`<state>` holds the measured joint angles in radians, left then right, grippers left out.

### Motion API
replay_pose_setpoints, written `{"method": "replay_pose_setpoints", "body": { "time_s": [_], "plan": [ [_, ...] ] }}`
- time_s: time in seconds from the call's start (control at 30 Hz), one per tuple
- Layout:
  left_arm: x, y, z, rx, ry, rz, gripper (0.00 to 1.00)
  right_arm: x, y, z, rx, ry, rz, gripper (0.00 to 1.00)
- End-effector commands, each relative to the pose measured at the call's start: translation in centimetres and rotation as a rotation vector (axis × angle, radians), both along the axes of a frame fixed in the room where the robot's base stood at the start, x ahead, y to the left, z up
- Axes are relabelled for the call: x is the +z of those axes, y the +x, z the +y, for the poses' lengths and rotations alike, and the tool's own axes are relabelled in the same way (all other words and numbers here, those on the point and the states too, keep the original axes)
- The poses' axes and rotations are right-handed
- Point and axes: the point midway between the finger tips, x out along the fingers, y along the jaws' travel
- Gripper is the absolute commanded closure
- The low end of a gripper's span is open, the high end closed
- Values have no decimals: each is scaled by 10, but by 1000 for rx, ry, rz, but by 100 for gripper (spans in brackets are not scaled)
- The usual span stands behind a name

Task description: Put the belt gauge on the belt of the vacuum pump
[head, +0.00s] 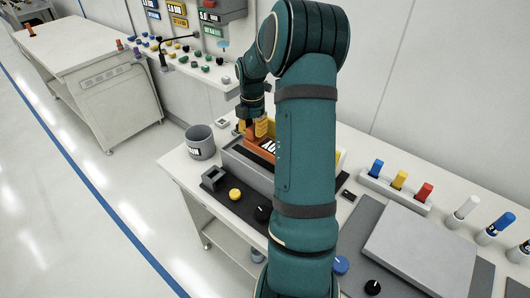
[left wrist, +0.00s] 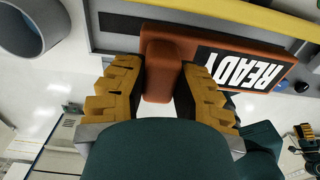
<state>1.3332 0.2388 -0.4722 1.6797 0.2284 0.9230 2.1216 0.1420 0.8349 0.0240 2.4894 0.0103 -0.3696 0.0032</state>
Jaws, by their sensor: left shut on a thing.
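My left gripper (head: 257,130) reaches down over a grey open box (head: 236,160) on the white bench. Its yellow fingers are shut on the upright grip of an orange block (head: 262,146). In the left wrist view the fingers (left wrist: 160,78) stand on both sides of the grip, and the block's body (left wrist: 240,65) carries a black label reading READY. I cannot tell whether this block is the belt gauge. It appears to be in or just above the box; my arm hides part of both. I cannot make out a vacuum pump or its belt.
A grey cup (head: 200,142) stands left of the box. A black panel with a yellow button (head: 235,194) lies in front. Right are a rack with coloured pegs (head: 399,180), a grey plate (head: 420,248) and several markers (head: 468,207). Another bench (head: 80,45) stands far left.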

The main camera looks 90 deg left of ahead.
Motion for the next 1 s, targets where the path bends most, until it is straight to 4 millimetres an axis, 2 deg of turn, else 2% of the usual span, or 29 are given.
{"method": "replay_pose_setpoints", "body": {
  "time_s": [0.1,0.33,0.53,0.93,0.97,1.0],
  "plan": [
    [-20,0,-1,2,-2,-1,100,-3,0,0,0,0,0,53],
    [-36,0,0,0,-1,-1,100,-5,0,0,0,-1,-1,53],
    [-63,0,0,0,-2,-1,100,-8,0,0,-1,-2,-1,53],
    [-69,1,0,0,2,-1,100,-9,1,0,-1,-2,-1,53],
    [-69,1,0,0,2,-1,58,-9,1,1,-1,-2,-1,53],
    [-68,1,0,0,1,-1,48,-9,1,0,-1,-2,-1,53]
  ]
}}
